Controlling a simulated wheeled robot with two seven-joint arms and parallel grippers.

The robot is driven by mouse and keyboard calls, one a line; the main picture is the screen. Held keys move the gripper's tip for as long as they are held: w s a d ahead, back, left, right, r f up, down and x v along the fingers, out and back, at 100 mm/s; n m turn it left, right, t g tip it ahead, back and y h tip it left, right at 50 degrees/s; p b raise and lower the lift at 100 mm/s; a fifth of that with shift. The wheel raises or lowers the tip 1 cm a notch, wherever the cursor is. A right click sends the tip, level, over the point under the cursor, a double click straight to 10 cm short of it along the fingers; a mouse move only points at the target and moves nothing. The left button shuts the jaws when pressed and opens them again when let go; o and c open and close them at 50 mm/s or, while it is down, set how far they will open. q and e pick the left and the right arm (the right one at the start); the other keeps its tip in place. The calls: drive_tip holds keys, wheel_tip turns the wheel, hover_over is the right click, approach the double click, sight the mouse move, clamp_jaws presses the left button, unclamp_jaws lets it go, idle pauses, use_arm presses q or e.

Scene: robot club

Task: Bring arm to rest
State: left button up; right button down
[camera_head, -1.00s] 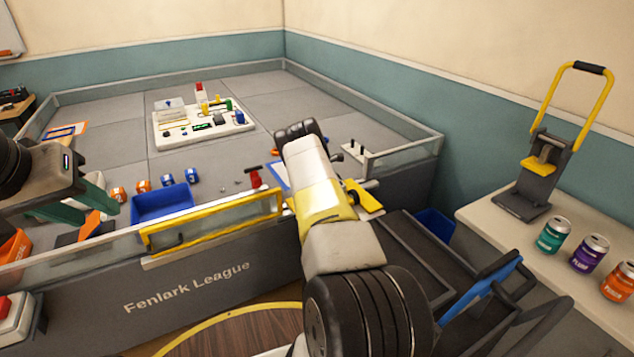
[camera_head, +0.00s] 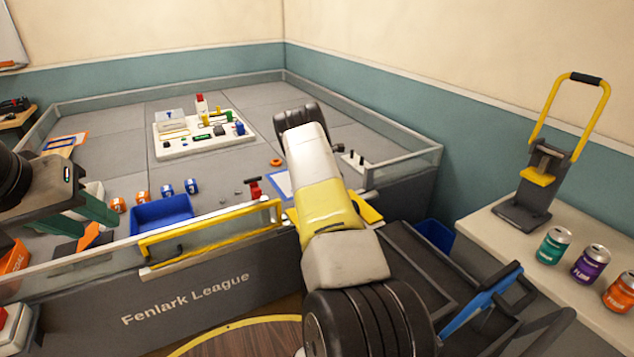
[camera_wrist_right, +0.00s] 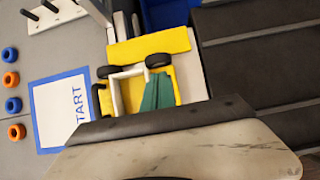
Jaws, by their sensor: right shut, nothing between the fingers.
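My right arm (camera_head: 320,190) reaches forward over the front wall of the grey arena (camera_head: 190,295). Its gripper is hidden behind the arm in the head view. In the right wrist view the green fingers of my right gripper (camera_wrist_right: 157,92) are together with nothing between them. They appear in front of a yellow and white wheeled thing (camera_wrist_right: 130,90); I cannot tell whether they touch it. My left gripper (camera_head: 82,215) is at the left edge of the head view, its green fingers apart, near the arena's front wall.
A blue bin (camera_head: 162,213) and several small orange and blue rings lie inside the arena. A white board (camera_head: 190,147) with parts sits farther back. A dark cart (camera_head: 420,270) stands right of my arm. Three cans and a yellow-handled press (camera_head: 540,170) are on the right counter.

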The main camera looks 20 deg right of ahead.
drive_tip(key=shift+r, duration=0.35)
drive_tip(key=s+a+r+m+t+y, duration=0.15)
drive_tip(key=s+a+r+m, duration=0.35)
drive_tip(key=r, duration=0.5)
drive_tip(key=s+a+r+m+t+y, duration=0.15)
drive_tip(key=s+a+r, duration=0.35)
drive_tip(key=r, duration=0.5)
drive_tip(key=s+a+r+m+y, duration=0.25)
drive_tip(key=a+r+m, duration=0.35)
drive_tip(key=r, duration=0.4)
drive_tip(key=s+a+r+m+t+y, duration=0.1)
drive_tip(key=s+a+r, duration=0.3)
drive_tip(key=s+a, duration=0.25)
drive_tip(key=s+a+r+m+t+y, duration=0.1)
drive_tip(key=s+a+r, duration=0.2)
drive_tip(key=s+a, duration=0.35)
drive_tip(key=s+a+m, duration=0.2)
drive_tip(key=s, duration=0.6)
drive_tip(key=s+a+f+m+y, duration=0.1)
drive_tip(key=s+a+m, duration=0.1)
drive_tip(key=s, duration=0.6)
drive_tip(key=shift+a+t, duration=0.3)
drive_tip(key=shift+a, duration=0.25)
